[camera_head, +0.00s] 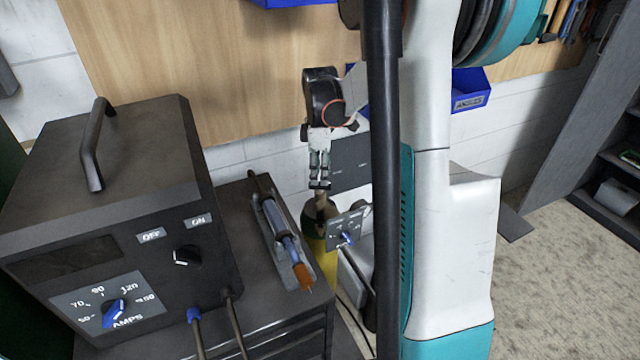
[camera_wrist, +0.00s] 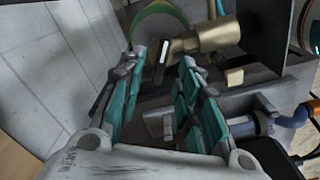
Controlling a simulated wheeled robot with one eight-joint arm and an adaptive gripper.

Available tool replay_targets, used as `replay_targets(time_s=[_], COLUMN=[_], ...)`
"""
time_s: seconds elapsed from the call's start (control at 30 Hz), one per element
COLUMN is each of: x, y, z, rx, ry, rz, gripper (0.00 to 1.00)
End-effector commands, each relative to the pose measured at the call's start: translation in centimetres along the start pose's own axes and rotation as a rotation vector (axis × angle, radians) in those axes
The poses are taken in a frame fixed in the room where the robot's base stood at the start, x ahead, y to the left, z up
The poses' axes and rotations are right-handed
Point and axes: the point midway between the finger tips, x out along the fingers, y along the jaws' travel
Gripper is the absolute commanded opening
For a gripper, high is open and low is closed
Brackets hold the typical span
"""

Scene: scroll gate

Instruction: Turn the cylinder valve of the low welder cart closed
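My gripper (camera_head: 319,184) points down just above the cylinder valve (camera_head: 322,205) in the head view. The gas cylinder (camera_head: 312,238), green at its shoulder and yellow below, stands behind the black cart (camera_head: 262,318). In the wrist view my gripper (camera_wrist: 163,62) is open, its two teal-padded fingers apart. The brass valve (camera_wrist: 208,37) lies just beyond the fingertips, over the green cylinder shoulder (camera_wrist: 158,18). A dark part with a pale edge, perhaps the valve's handle (camera_wrist: 160,60), shows in the gap between the tips. I cannot tell whether a finger touches it.
The welder box (camera_head: 110,215) stands left on the cart, with a torch (camera_head: 285,245) in a holder beside it. A grey panel with a blue knob (camera_head: 347,238) is close right of the cylinder. A white block wall (camera_head: 235,155) is behind. Open floor (camera_head: 545,270) lies right.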

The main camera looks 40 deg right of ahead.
Motion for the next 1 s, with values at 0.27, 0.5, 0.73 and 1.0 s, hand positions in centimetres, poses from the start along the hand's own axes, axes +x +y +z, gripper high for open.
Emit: replay_targets(time_s=[0.27,0.5,0.73,1.0], x=[3.1,3.3,3.3,3.3], y=[0.0,0.0,0.0,0.0], z=[0.0,0.0,0.0,0.0], rx=[0.0,0.0,0.0,0.002], ry=[0.0,0.0,0.0,0.0], rz=[0.0,0.0,0.0,0.0], gripper=[0.31,0.31,0.04,0.0])
